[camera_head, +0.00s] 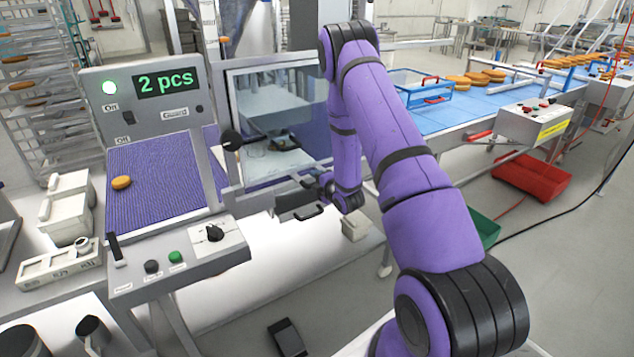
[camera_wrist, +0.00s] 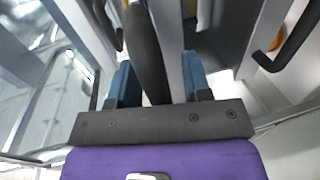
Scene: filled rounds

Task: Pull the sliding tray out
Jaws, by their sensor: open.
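The sliding tray seems to be the low grey drawer-like part (camera_head: 296,200) with a black bar handle (camera_head: 308,216), under the front of the machine in the head view. My gripper (camera_head: 318,183) is just above and beside it, partly hidden by my own arm. In the wrist view my gripper (camera_wrist: 158,84) is open, its two blue fingers apart. A thick dark bar (camera_wrist: 145,50) and a pale frame edge (camera_wrist: 167,45) show between the fingers; I cannot tell whether they touch. A black bent handle (camera_wrist: 288,45) stands right of the fingers, apart from them.
The machine's clear window (camera_head: 280,95) and black knob (camera_head: 232,140) are close by. A control box (camera_head: 180,262) juts out at front left. A bun (camera_head: 121,182) lies on the purple belt (camera_head: 160,170). A blue conveyor (camera_head: 450,114) runs behind my arm.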

